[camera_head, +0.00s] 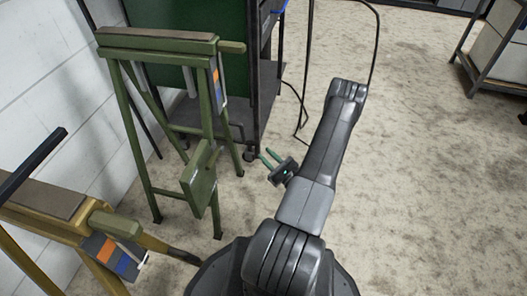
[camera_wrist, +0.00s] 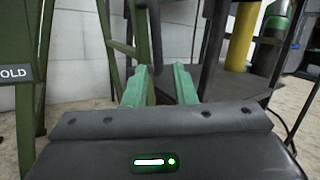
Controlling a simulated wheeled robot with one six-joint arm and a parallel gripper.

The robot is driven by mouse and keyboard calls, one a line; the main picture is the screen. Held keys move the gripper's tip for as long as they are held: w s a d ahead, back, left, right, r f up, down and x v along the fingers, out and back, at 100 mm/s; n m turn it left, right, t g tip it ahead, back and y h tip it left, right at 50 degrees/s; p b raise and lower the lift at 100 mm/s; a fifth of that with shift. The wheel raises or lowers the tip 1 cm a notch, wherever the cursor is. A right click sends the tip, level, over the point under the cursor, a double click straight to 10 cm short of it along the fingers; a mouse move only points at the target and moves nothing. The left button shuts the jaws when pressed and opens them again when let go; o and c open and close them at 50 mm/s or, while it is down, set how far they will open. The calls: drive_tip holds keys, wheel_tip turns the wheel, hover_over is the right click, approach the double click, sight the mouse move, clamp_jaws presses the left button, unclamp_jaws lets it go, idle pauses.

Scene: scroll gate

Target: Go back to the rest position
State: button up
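My gripper (camera_head: 268,158) has two green fingers, held apart with nothing between them. It is in mid-air to the right of the green stand, pointing up and left in the head view. In the wrist view the open fingers (camera_wrist: 160,85) point forward, with floor and stand legs beyond. The green stand (camera_head: 160,44) has a brown top pad, a coloured block and a green plate (camera_head: 199,180) on its right side. My gripper is apart from the plate.
A yellow stand (camera_head: 45,205) with a similar coloured block is at lower left, by the white brick wall (camera_head: 40,60). A dark wheeled cabinet (camera_head: 245,95) stands behind the green stand. A black cable (camera_head: 303,90) hangs to the floor. The floor (camera_head: 440,170) at right is clear.

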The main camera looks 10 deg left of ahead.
sight(244, 136)
drive_tip(key=shift+a, duration=0.1)
drive_tip(key=b+x, duration=0.3)
drive_tip(key=x, duration=1)
drive_tip(key=shift+w+a+f+b, duration=0.1)
drive_tip(key=shift+b, duration=0.2)
drive_tip(key=shift+a, duration=0.15)
drive_tip(key=shift+s, duration=0.35)
